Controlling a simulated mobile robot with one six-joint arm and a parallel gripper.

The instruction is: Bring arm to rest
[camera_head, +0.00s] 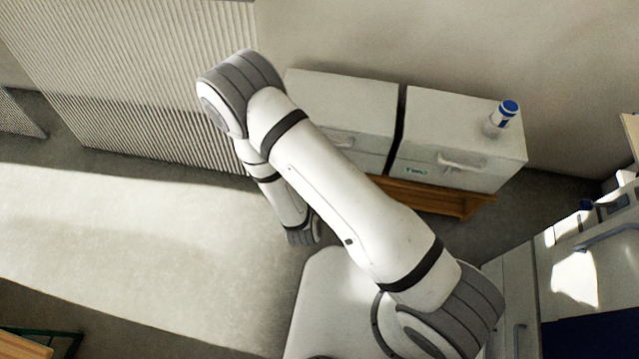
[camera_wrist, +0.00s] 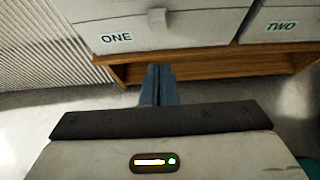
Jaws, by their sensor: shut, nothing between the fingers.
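My gripper (camera_wrist: 158,72) shows in the wrist view with its two dark fingers together and nothing between them. It points toward the wooden stand under the drawer units, without a clear sign of touching it. In the head view my white and grey arm is bent, with its elbow high at upper left and its forearm hanging down. The gripper itself cannot be seen there.
Two white drawer units, the left one (camera_head: 345,95) labelled ONE in the wrist view and the right one (camera_head: 450,120) labelled TWO, stand on a wooden stand (camera_head: 432,197). Open floor lies left.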

